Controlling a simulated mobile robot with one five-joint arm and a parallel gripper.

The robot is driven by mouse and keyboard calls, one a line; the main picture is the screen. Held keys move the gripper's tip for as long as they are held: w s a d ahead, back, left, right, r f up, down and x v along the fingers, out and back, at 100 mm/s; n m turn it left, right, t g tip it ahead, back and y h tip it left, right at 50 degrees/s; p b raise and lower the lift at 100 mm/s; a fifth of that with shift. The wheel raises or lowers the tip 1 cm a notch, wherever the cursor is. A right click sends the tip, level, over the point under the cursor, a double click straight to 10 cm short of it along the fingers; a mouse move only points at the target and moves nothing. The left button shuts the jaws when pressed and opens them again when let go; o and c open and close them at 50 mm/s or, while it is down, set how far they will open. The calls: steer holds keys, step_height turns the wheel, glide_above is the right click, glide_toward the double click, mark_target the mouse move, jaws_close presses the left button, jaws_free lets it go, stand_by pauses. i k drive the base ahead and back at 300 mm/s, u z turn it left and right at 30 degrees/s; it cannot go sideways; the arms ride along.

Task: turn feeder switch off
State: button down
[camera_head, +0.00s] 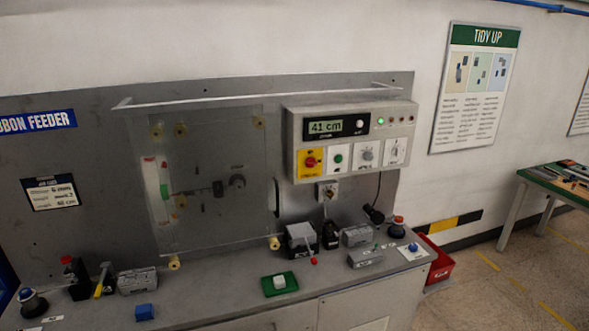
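A grey control box (296,120) is mounted on the right of the grey back panel. Its display (326,127) reads 41 cm, and a green lamp (380,121) beside it is lit. Below is a row of controls: a red knob on a yellow plate (311,162), a green button (338,158), a grey knob (367,155) and a small switch (395,151). A separate small switch unit (327,191) hangs under the box. I cannot read which one is labelled the feeder switch, nor the switch positions. My gripper is not in this view.
A clear cover (210,215) stands left of the box. A red bin (440,264) stands right of the bench. Floor is open at right.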

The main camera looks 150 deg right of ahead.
mark_target(310, 163)
steer(key=z, duration=5.3)
steer(key=i, duration=1)
steer(key=u, duration=0.15)
steer(key=k, duration=0.9)
steer(key=u, duration=0.1)
